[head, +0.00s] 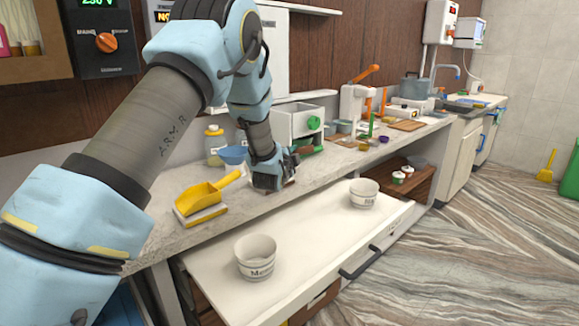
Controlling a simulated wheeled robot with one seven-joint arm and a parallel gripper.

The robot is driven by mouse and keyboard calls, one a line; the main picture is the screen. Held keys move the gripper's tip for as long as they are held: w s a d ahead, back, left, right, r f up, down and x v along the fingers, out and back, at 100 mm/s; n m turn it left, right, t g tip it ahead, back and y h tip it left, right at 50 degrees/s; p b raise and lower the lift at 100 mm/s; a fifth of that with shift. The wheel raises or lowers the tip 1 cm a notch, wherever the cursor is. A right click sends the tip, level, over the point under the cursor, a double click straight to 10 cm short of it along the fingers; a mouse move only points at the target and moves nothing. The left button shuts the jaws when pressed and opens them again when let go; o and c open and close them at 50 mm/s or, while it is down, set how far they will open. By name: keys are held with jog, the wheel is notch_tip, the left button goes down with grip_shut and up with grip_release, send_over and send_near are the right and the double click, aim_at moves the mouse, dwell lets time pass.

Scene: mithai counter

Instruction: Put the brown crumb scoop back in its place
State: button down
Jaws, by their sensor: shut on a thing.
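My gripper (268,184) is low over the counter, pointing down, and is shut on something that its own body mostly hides. A small pale brownish edge (291,181) shows just right of the jaws; I cannot tell whether it is part of the brown crumb scoop or something lying on the counter. No brown scoop shows clearly anywhere. A yellow scoop (200,198) lies on a pale and yellow block to the left of my gripper, its handle rising toward the gripper but apart from it.
A blue bowl (232,155) and a yellow-lidded jar (214,146) stand behind and left. Two white tubs, near (255,257) and far (363,194), sit on the open drawer (316,247) below the counter.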

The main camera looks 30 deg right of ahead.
notch_tip(320, 180, down, 4)
jog(key=shift+f+p, duration=0.2)
jog(key=shift+p, duration=0.6)
jog(key=shift+f, duration=0.15)
jog(key=shift+f+b, duration=0.2)
jog(key=shift+b, duration=0.1)
jog(key=c, duration=0.6)
grip_release()
jog(key=shift+r, duration=0.15)
jog(key=shift+s+r+p, duration=0.1)
jog(key=shift+r+p, duration=0.05)
jog(key=shift+p, duration=0.15)
jog(key=shift+b+v, duration=2.1)
jog(key=shift+v, duration=3.85)
